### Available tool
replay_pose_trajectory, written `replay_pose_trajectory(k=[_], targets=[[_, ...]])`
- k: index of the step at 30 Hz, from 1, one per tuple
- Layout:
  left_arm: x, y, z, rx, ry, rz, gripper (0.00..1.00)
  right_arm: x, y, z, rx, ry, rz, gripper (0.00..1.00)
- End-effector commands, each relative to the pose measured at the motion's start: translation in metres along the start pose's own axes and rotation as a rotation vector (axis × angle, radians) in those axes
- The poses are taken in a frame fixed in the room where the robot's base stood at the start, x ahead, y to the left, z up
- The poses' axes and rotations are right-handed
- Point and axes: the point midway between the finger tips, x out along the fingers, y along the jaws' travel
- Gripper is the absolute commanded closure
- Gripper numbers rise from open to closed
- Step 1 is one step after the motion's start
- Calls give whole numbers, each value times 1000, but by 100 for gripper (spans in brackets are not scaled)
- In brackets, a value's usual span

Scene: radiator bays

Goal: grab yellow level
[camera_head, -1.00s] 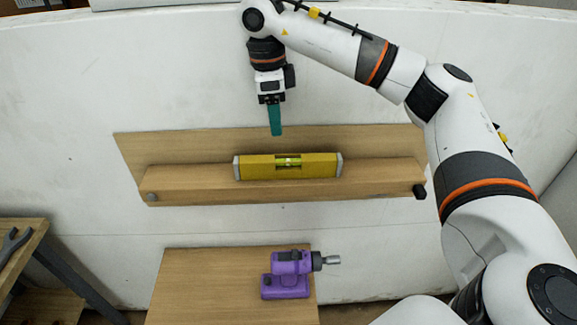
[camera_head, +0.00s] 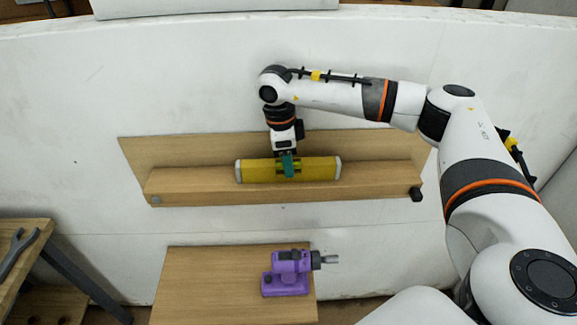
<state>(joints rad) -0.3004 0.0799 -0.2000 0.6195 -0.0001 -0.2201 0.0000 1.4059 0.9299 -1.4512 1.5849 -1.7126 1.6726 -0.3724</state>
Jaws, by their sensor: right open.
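The yellow level (camera_head: 318,169) has pale end caps and lies lengthwise on the wooden wall shelf (camera_head: 200,181). My right gripper (camera_head: 288,172) comes down from above, with its teal fingers at the middle of the level, over its vial window. The gripper is open. The fingers overlap the level in the picture, and I cannot tell whether they touch it. They hide the vial. My left gripper is not in view.
A purple power tool (camera_head: 288,275) stands on a wooden table (camera_head: 205,290) below the shelf. A grey wrench (camera_head: 17,249) lies on a wooden bench at the left edge. The shelf is bare on both sides of the level.

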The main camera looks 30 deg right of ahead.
Motion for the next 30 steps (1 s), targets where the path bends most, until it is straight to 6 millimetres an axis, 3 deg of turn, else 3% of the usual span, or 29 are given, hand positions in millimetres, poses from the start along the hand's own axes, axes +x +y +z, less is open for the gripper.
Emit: replay_pose_trajectory(k=[8, 15, 18, 30], targets=[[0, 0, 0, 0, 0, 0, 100, 4, 0, 0, 0, 1, 1, 49], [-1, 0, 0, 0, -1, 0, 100, 3, 0, 0, 0, 1, 1, 88], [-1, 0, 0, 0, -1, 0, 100, 3, 0, 0, 0, 1, 1, 100], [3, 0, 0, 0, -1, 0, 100, -7, 1, 0, 1, 3, 3, 100]])
